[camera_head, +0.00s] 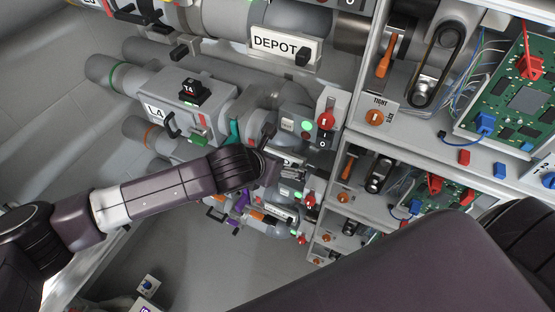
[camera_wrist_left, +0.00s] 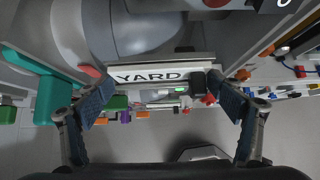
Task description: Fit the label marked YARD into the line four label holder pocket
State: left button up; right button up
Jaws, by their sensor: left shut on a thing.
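The white label marked YARD (camera_wrist_left: 150,76), with a black knob (camera_wrist_left: 197,82) at its right end, is level between the fingertips of my left gripper (camera_wrist_left: 160,82) in the left wrist view. The fingers are shut on its two ends. A pale strip (camera_wrist_left: 160,60), perhaps the holder, lies just above the label; I cannot tell whether they touch. The line four pocket is mostly hidden there by the gripper. My right gripper is out of view.
A label marked DEPOT (camera_head: 275,44) sits on the line above. Another white label (camera_head: 270,211) is on a line below. A shelf unit (camera_head: 345,200) with orange knobs and circuit boards (camera_head: 515,95) stands to the right.

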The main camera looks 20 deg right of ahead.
pick_arm(q)
jog(key=o, duration=1.2)
jog(key=shift+f, duration=0.1)
jog(key=shift+c, duration=0.2)
jog(key=v, duration=1.2)
